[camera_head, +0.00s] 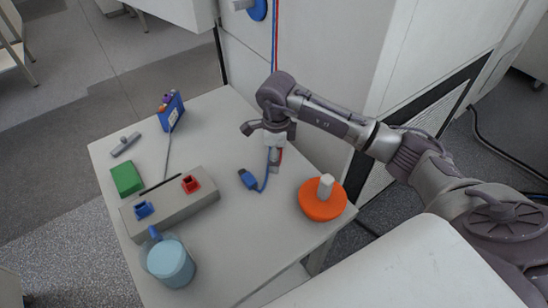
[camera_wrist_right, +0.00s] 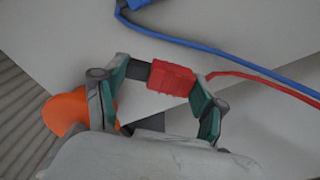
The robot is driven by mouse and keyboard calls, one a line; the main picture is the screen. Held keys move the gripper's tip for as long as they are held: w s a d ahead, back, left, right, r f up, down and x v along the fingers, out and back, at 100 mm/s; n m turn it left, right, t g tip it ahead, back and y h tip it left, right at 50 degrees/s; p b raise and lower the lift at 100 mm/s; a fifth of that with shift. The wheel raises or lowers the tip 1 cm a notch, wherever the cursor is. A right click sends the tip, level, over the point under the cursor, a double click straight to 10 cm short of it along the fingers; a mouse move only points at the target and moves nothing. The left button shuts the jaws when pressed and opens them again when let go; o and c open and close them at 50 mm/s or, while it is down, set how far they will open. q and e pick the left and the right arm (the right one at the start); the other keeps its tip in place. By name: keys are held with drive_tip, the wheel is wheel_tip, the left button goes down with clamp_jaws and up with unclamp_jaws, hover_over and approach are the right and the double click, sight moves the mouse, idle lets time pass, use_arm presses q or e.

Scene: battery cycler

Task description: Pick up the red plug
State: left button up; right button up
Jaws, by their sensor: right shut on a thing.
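The red plug (camera_wrist_right: 172,78) lies between the green-padded fingers of my right gripper (camera_wrist_right: 163,85) in the right wrist view. Its dark end faces the left finger and its red wire leaves past the right finger. The gripper is shut on it, across its length. In the head view my right gripper (camera_head: 274,150) points down over the right part of the table, and mostly hides the plug. I cannot tell whether the plug is clear of the tabletop. My left gripper is not in view.
On the table (camera_head: 225,130) a blue plug (camera_head: 249,179) with its cable lies close by. An orange disc with a white knob (camera_head: 322,203) stands at right. A grey block (camera_head: 175,208) with blue and red sockets, a light-blue mug (camera_head: 171,264) and a green block (camera_head: 126,178) are at left.

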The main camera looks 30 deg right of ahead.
drive_tip(key=s+a+r+m+b, duration=0.1)
drive_tip(key=s+a+r, duration=0.1)
drive_tip(key=s+r, duration=0.45)
drive_tip(key=w+f+m, duration=0.1)
drive_tip(key=m, duration=0.2)
drive_tip(key=w+f+m, duration=0.1)
drive_tip(key=w+m, duration=0.1)
drive_tip(key=m, duration=0.1)
drive_tip(key=w+f+m, duration=0.1)
drive_tip(key=m, duration=0.3)
drive_tip(key=shift+w+d+f, duration=0.15)
drive_tip(key=shift+d+f, duration=0.05)
drive_tip(key=shift+d, duration=0.15)
drive_tip(key=w+f+m, duration=0.1)
drive_tip(key=m, duration=0.2)
drive_tip(key=w+d+m, duration=0.1)
drive_tip(key=w+m, duration=0.1)
drive_tip(key=m, duration=0.2)
drive_tip(key=w+f+m, duration=0.1)
drive_tip(key=m, duration=0.2)
drive_tip(key=shift+w+d+f, duration=0.25)
drive_tip(key=shift+w+f, duration=0.05)
drive_tip(key=m, duration=0.2)
drive_tip(key=w+f+m, duration=0.1)
drive_tip(key=shift+d+m+p, duration=0.3)
drive_tip(key=shift+w+f, duration=0.1)
drive_tip(key=shift+f, duration=0.1)
drive_tip(key=shift+f+b, duration=1.95)
drive_tip(key=shift+f, duration=0.3)
